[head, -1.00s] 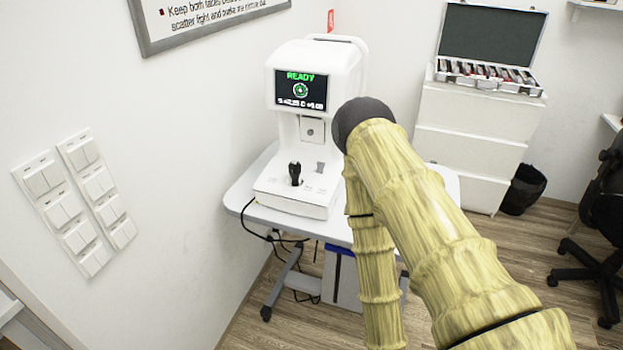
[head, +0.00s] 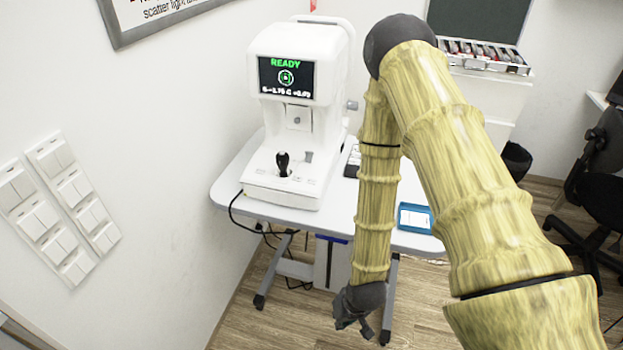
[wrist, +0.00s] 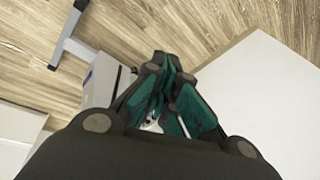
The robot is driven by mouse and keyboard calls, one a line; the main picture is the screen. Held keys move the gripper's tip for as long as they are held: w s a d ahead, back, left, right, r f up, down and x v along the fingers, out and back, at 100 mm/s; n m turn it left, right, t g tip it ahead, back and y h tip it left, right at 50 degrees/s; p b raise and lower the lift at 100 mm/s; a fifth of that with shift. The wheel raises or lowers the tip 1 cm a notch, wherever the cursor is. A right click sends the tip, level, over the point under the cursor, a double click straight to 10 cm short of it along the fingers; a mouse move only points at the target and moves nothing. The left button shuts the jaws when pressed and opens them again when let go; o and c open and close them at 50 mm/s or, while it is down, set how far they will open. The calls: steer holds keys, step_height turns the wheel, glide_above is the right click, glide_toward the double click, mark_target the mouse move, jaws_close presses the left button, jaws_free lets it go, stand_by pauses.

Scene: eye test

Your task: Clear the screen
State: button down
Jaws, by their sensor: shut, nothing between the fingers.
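The screen (head: 286,78) is on the front of a white eye-test machine (head: 262,185). It is lit and shows green "READY", a green ring mark and a line of white figures too small to read surely. A black joystick (head: 283,163) stands on the machine's base. My gripper (head: 352,325) hangs low in front of the table, pointing down, below and to the right of the machine and apart from it. The wrist view shows its teal-padded fingers (wrist: 167,75) shut and empty above the floor.
The white table (head: 235,187) carries the machine, a dark object (head: 353,162) partly behind my arm, and a blue tray (head: 402,222) with a white sheet. Wall switches (head: 60,205) are at left. A black chair (head: 600,175) stands at right. Cables hang below the table.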

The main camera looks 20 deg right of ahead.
steer(key=w+r+t, duration=0.1)
steer(key=w+r, duration=0.4)
steer(key=w, duration=0.4)
step_height(320, 180, up, 30)
steer(key=t+y+p, duration=0.3)
steer(key=t, duration=0.3)
glide_above(313, 180)
steer(key=s, duration=0.1)
steer(key=shift+s+a+f+m, duration=0.1)
steer(key=shift+a+f+m, duration=0.1)
steer(key=shift+a+m, duration=0.2)
steer(key=shift+f, duration=0.1)
steer(key=shift+w+d+f+b, duration=0.15)
steer(key=shift+f+b, duration=0.75)
steer(key=shift+f, duration=0.55)
steer(key=shift+w+d+f+b, duration=0.1)
steer(key=shift+w+f+b, duration=0.1)
steer(key=shift+f+b, duration=0.95)
steer(key=shift+w+d+f+b, duration=0.15)
steer(key=shift+f+b, duration=0.45)
steer(key=shift+f, duration=1.1)
steer(key=shift+f, duration=0.2)
steer(key=shift+f, duration=0.2)
